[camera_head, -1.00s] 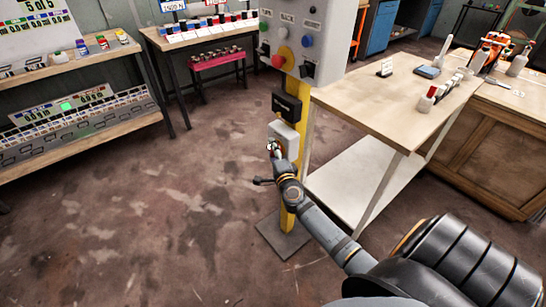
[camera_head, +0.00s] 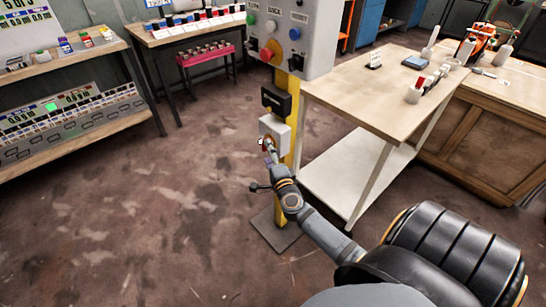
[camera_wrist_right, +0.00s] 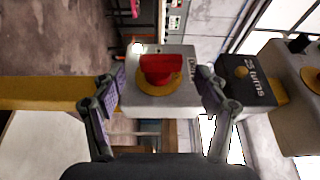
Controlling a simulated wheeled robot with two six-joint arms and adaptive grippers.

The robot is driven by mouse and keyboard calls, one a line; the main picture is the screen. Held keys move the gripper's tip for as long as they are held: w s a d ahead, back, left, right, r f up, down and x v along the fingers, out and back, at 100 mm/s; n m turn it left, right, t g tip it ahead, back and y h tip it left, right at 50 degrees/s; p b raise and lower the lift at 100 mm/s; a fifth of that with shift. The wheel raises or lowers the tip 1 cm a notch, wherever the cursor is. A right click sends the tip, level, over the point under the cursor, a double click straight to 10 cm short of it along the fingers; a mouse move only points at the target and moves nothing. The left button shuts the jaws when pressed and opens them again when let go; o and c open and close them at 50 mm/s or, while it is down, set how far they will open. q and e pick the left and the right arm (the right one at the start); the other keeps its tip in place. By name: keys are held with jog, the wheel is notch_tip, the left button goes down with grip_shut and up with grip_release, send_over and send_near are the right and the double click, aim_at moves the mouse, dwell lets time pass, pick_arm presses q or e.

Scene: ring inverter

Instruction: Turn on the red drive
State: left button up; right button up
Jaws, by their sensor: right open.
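A red rotary knob (camera_wrist_right: 161,70) on a yellow round plate sits on the front of a light grey switch box (camera_wrist_right: 150,108). The box is fixed to a yellow post and also shows in the head view (camera_head: 277,129). My right gripper (camera_wrist_right: 163,88) is open, with one finger on each side of the box and the knob between them in the picture. I cannot tell whether the fingers touch anything. In the head view my right gripper (camera_head: 268,149) is at the box's front and hides the knob. My left gripper is not in view.
A black box labelled "25 turns" (camera_wrist_right: 246,80) sits above the switch box on the post. Higher up is a grey control panel (camera_head: 312,35) with several coloured buttons. A wooden table (camera_head: 385,95) stands to the right, and clear floor lies to the left.

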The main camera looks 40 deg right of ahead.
jog(key=v, duration=0.7)
jog(key=shift+s, duration=0.15)
jog(key=shift+a+r, duration=0.1)
notch_tip(320, 180, down, 16)
jog(key=s+a+n+g+y, duration=0.2)
jog(key=n+g+y, duration=0.1)
jog(key=n, duration=0.5)
jog(key=s+a+f+n+g+y, duration=0.15)
jog(key=s+f+n+g, duration=0.25)
jog(key=s+f, duration=0.6)
jog(key=s+a+f+n+g+y, duration=0.1)
jog(key=s+a+f+n+g, duration=0.3)
jog(key=f, duration=0.9)
jog(key=s+d+f+n+g, duration=0.1)
jog(key=s+f+n+g, duration=0.2)
jog(key=s, duration=0.6)
jog(key=s+f+n+g, duration=0.2)
jog(key=s+f, duration=0.4)
jog(key=s, duration=0.2)
jog(key=s+r+n+p, duration=0.1)
jog(key=s+r+p, duration=0.4)
jog(key=r+p, duration=0.9)
jog(key=shift+d+h+p, duration=0.15)
jog(key=shift+h+p, duration=0.2)
jog(key=shift+p, duration=0.3)
